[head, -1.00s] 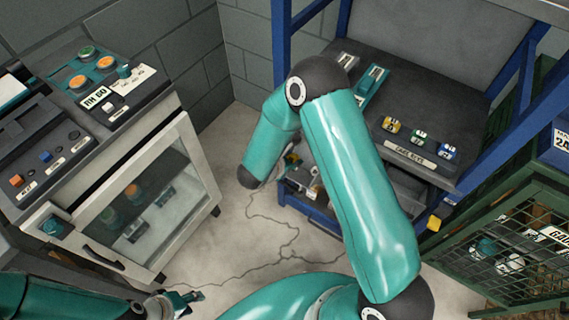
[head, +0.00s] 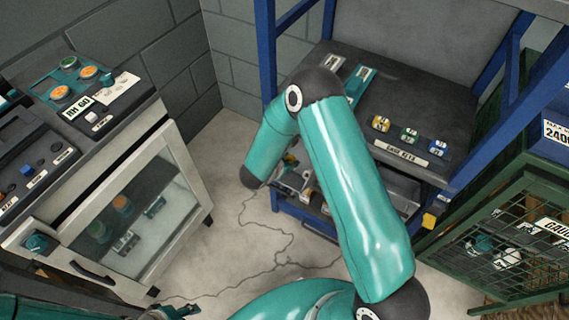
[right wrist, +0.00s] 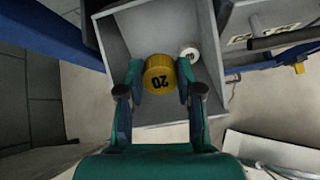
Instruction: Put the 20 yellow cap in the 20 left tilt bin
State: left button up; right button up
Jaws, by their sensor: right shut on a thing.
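The yellow cap (right wrist: 158,80), marked 20, sits between the two fingers of my right gripper (right wrist: 160,70) in the right wrist view. The gripper is shut on it. Behind the cap is an open grey bin (right wrist: 117,45). The cap overlaps the bin's opening; I cannot tell how deep it is. The bin's label does not show. In the head view my right gripper (head: 290,168) is partly hidden by my forearm, low by the blue rack. My left gripper (head: 176,312) is cut off at the bottom edge; its jaw opening is unclear.
A small white round piece (right wrist: 190,52) lies in the bin. The blue rack's shelf (head: 425,105) carries several small coloured blocks (head: 410,135). A glass-fronted cabinet (head: 125,220) stands at left, a green mesh cage (head: 505,250) at right. Bare floor (head: 225,235) lies between.

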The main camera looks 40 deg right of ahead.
aim_at(304, 153)
dwell(0.4)
jog(key=shift+d+b, duration=0.1)
jog(key=shift+b, duration=0.55)
jog(key=shift+w+r+p, duration=0.1)
jog(key=shift+r+p, duration=0.1)
jog(key=shift+p, duration=0.35)
jog(key=shift+w+d+f+b, duration=0.15)
jog(key=shift+d+f+b, duration=0.2)
jog(key=shift+f+b, duration=0.25)
jog(key=shift+b+x, duration=4.75)
jog(key=shift+x, duration=0.75)
jog(key=shift+d, duration=0.15)
jog(key=shift+r, duration=0.1)
jog(key=o, duration=0.9)
